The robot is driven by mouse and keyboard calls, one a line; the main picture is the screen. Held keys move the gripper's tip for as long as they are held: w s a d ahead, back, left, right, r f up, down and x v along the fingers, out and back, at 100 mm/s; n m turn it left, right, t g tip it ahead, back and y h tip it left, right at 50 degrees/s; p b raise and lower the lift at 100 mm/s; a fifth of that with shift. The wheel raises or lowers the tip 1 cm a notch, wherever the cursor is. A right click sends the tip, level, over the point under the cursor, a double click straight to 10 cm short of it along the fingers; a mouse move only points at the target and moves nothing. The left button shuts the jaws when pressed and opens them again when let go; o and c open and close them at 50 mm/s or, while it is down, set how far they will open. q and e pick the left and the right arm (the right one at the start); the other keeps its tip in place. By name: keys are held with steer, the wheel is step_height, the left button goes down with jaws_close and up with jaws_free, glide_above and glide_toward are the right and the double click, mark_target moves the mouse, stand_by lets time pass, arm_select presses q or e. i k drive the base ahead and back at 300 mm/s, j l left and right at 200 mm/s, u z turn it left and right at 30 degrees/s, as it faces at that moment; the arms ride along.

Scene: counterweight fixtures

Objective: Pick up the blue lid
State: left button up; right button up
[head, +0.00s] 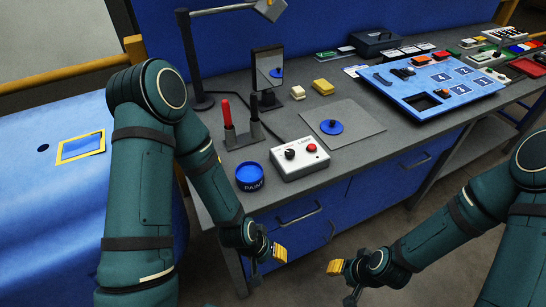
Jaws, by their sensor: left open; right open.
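The blue lid (331,127) is a small round disc with a dark knob. It lies on a grey square mat (362,118) on the bench top. A blue paint pot (250,178) stands at the bench's front edge, left of the lid. My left gripper (279,254) is in front of the bench, below its top, open and empty. My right gripper (336,268) is also in front of the bench, apart from the lid, open and empty.
A control box (300,159) with a knob and red button stands between pot and mat. Behind are a mirror (267,70), a lamp (204,100), a red-handled tool (227,114) in a holder and a yellow block (323,87). A blue panel (425,85) lies right of the mat.

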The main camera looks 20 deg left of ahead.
mark_target(330, 127)
steer(key=u, duration=0.85)
steer(key=l+u, duration=0.8)
steer(key=u, duration=0.2)
steer(key=k+l+u, duration=0.1)
steer(key=l+u, duration=0.15)
steer(key=l, duration=0.2)
steer(key=k+l+u, duration=0.2)
steer(key=l, duration=0.25)
steer(key=i, duration=0.05)
